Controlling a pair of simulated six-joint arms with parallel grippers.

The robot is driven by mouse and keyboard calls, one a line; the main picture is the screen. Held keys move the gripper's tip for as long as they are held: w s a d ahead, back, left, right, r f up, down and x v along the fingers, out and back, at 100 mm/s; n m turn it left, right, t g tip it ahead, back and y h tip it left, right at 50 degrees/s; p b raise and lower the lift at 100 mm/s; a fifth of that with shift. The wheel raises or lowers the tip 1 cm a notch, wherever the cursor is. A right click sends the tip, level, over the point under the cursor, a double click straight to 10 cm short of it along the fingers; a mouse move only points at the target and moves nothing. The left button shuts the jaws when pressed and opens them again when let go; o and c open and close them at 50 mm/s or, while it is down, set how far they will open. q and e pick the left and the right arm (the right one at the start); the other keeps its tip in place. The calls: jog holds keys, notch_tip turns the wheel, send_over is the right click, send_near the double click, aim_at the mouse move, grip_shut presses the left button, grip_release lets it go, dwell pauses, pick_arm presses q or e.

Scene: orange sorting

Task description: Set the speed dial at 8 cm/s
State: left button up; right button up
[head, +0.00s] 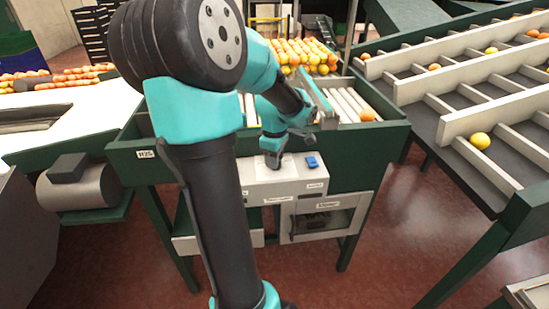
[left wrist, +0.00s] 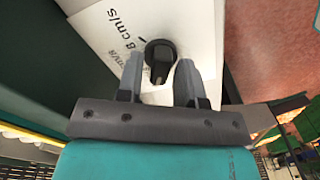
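The speed dial is a round black knob with a raised grip (left wrist: 160,58) on a white panel (left wrist: 190,25) in the left wrist view. A printed "8 cm/s" label stands beside it, with a dark tick near the knob's edge; a second, fainter label is partly hidden by a finger. The dial's exact pointing is unclear. My left gripper (left wrist: 159,75) is open, with one finger on each side of the knob and gaps between. In the head view my left gripper (head: 272,160) is at the pale control box (head: 290,187) and hides the dial. My right gripper is not in view.
A blue button or switch (head: 312,162) is on the box, right of the gripper. Behind is a green-sided roller conveyor (head: 385,135) with oranges. A sorting table with slatted lanes (head: 460,110) is at the right. A grey cylinder (head: 80,188) is at the left.

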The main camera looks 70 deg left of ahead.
pick_arm(q)
grip_shut()
jog(key=shift+m, duration=0.3)
jog(key=m, duration=0.5)
jog(key=shift+w, duration=0.1)
jog(key=m, duration=0.5)
jog(key=shift+m, duration=0.3)
jog(key=m, duration=0.6)
jog(key=shift+w, duration=0.15)
jog(key=m, duration=0.6)
jog(key=shift+m, duration=0.4)
